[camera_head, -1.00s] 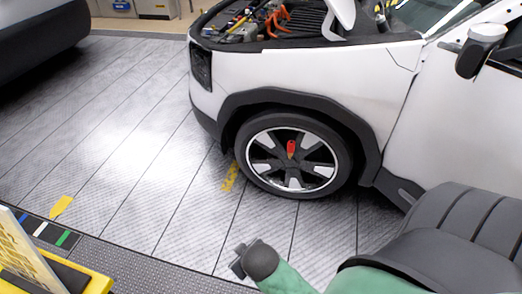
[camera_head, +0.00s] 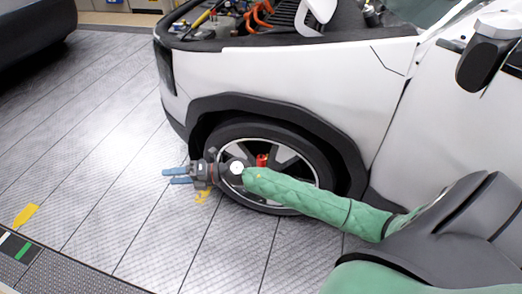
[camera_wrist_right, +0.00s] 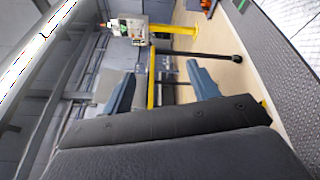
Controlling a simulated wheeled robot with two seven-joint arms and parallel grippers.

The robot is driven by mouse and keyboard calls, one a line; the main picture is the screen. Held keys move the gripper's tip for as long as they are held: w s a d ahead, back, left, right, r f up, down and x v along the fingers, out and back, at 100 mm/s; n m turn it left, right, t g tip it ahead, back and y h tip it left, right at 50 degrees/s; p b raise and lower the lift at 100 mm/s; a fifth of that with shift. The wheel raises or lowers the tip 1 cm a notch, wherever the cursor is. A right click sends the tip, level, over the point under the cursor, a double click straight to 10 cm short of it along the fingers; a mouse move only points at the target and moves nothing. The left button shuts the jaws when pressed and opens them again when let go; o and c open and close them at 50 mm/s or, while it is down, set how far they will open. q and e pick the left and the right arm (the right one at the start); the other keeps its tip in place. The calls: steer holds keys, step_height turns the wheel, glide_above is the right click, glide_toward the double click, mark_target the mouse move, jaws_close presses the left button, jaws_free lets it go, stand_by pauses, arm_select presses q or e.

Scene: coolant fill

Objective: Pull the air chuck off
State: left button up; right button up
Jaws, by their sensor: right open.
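A small red piece (camera_head: 262,160), which looks like the air chuck, sits at the front wheel (camera_head: 285,155) of the white car. My right forearm passes in front of the wheel and hides the lower part of the red piece. My right gripper (camera_head: 168,177) is left of the wheel with its blue fingers apart and pointing left, away from the red piece. In the right wrist view the two fingers (camera_wrist_right: 160,68) are spread with nothing between them. The red piece does not show in that view. My left gripper is out of view.
The white car (camera_head: 300,75) has its hood open above the wheel. A yellow floor mark (camera_head: 26,215) lies at the left. The tiled floor left of the car is clear. The right wrist view shows a yellow post (camera_wrist_right: 151,75) and a black bar (camera_wrist_right: 205,57).

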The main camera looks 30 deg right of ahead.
steer(key=w+d+f+n+g+h+b, duration=0.1)
steer(key=w+d+f+n+g+h, duration=0.1)
steer(key=d+f+n+g+h, duration=0.25)
steer(key=n+g+h+b, duration=0.1)
steer(key=g+h+b, duration=0.25)
steer(key=h, duration=0.75)
glide_above(261, 157)
step_height(261, 157, down, 7)
steer(key=shift+r+p, duration=0.1)
steer(key=shift+p, duration=0.3)
steer(key=shift+n, duration=0.25)
steer(key=shift+f, duration=3.9)
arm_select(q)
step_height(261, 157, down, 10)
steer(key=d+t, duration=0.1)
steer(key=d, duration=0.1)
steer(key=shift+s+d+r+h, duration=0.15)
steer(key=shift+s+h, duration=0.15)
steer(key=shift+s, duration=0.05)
